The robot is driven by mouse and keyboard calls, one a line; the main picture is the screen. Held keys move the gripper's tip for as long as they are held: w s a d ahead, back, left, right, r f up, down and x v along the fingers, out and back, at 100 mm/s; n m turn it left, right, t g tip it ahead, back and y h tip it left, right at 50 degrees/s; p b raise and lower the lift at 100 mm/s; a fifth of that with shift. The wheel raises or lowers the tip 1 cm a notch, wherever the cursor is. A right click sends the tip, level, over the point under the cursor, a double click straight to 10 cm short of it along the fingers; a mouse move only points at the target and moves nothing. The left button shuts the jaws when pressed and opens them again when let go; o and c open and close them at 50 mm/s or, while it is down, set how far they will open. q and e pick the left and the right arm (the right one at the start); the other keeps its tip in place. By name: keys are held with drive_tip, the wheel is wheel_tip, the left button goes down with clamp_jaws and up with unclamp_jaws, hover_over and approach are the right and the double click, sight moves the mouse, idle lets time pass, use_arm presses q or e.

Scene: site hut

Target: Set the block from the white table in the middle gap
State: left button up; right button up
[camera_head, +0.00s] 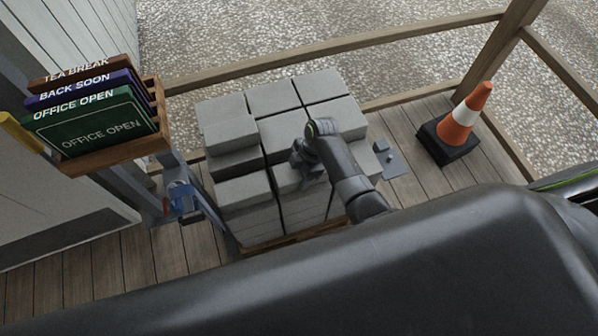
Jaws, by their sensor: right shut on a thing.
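Grey blocks (243,191) are stacked in columns on a wooden pallet in the middle of the head view. My right gripper (308,172) points down over the front middle of the stack. It is shut on a grey block (288,182), which sits between the front left column and the front right column. My wrist and forearm hide part of this block and much of the front right column. I cannot tell whether the block rests fully on the one below. The white table and my left gripper are not in view.
An orange and white cone (465,117) stands on a black base at the right. A wooden rack (117,155) with office signs stands close to the left of the stack. A wooden railing (340,45) runs behind. Plank floor lies around the pallet.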

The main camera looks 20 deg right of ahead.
drive_tip(key=o, duration=1.7)
drive_tip(key=shift+r, duration=0.1)
drive_tip(key=shift+o, duration=1.1)
use_arm(q)
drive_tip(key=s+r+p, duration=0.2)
drive_tip(key=p, duration=0.1)
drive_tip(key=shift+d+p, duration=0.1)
drive_tip(key=shift+p, duration=0.3)
use_arm(e)
drive_tip(key=v, duration=1.7)
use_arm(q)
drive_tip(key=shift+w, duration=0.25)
use_arm(e)
drive_tip(key=shift+d+r, duration=0.1)
drive_tip(key=shift+s, duration=0.1)
